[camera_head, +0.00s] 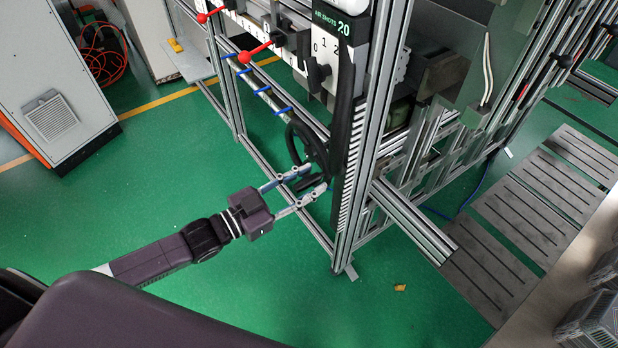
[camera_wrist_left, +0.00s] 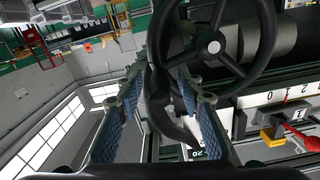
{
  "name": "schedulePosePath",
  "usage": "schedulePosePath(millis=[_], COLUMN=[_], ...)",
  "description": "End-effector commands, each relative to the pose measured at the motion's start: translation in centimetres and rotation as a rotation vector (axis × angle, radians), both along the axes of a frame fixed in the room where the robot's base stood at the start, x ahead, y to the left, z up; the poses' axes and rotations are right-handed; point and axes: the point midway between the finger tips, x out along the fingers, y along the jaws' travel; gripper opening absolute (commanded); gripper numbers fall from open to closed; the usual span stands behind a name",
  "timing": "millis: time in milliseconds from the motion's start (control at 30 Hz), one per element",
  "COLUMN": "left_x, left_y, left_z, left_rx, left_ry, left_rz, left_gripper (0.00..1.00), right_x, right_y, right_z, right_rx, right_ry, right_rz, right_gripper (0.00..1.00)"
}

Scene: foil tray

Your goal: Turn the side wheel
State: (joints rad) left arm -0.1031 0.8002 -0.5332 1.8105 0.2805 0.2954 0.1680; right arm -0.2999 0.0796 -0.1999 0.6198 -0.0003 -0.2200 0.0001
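The side wheel is a black spoked handwheel (camera_head: 293,141) on the left side of the metal frame, below the counter panel. My left gripper (camera_head: 312,180) reaches it from the lower left, with its two fingers spread at the wheel's lower edge. In the left wrist view the wheel (camera_wrist_left: 214,47) fills the upper middle, with its round hub and spokes showing. The left gripper's blue-padded fingers (camera_wrist_left: 158,88) stand apart there, and the wheel's near rim lies at or between them. I cannot tell whether they touch it. My right gripper is not in view.
The aluminium frame (camera_head: 356,220) stands close beside the gripper, with a rail jutting out at right. Red-knobbed levers (camera_head: 257,51) and blue-tipped rods (camera_head: 262,90) sit above the wheel. A grey cabinet (camera_head: 52,85) stands at left.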

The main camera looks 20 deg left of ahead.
Motion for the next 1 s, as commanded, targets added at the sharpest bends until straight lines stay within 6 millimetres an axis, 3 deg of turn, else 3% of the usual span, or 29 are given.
schedulePosePath(millis=[367, 700, 1000], left_x=[0.42, 0.41, 0.4], left_y=[-0.32, -0.32, -0.33], left_z=[-0.07, -0.05, -0.02], left_rx=[0.001, 0.002, 0.001], left_ry=[0.002, 0.001, 0.001], left_rz=[0.0, 0.0, 0.0], left_gripper=[0.34, 0.0, 0.0], right_x=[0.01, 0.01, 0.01], right_y=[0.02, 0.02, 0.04], right_z=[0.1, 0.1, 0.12], right_rx=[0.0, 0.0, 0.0], right_ry=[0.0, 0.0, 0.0], right_rz=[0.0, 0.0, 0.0], right_gripper=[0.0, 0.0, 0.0])
